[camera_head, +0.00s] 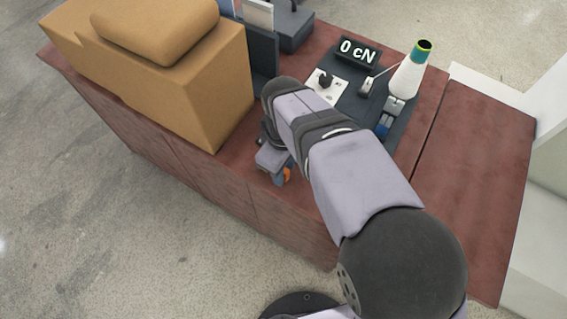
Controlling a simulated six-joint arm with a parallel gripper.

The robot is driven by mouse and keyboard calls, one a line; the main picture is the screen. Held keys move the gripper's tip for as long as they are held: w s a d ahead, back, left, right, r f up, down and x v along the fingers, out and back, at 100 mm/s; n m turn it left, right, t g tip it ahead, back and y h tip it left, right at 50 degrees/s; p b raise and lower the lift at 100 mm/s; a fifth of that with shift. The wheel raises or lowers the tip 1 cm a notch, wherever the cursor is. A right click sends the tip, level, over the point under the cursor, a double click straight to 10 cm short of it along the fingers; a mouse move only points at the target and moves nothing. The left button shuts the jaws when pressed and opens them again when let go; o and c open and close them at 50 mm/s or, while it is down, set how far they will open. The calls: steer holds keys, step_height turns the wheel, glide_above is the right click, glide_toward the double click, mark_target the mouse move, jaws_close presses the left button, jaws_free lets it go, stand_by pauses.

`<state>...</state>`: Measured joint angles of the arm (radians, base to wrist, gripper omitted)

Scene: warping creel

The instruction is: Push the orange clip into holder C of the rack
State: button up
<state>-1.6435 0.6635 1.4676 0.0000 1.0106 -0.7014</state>
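My gripper (281,178) is low over the front part of the brown tabletop, seen from above and behind. A small orange piece (288,174), which looks like the orange clip, shows right at its fingertips. The view is too small and too covered to tell whether the fingers are closed on it. I cannot make out a rack or holder C for certain. A dark panel (408,130) to the right carries a light grey block (395,105) and a blue piece (384,125). My arm hides part of this panel.
A large tan bag-like box (185,85) fills the table's left side, close to my gripper. Behind stand a dark upright holder (262,50), a "0 cN" display (358,51), a white plate with a black knob (326,86) and a white yarn cone (411,72). The right tabletop (475,175) is clear.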

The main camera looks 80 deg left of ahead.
jaws_close()
steer(key=shift+r+p, duration=2.2)
steer(key=shift+r, duration=0.05)
steer(key=shift+r, duration=0.1)
step_height(320, 180, up, 4)
steer(key=p, duration=0.4)
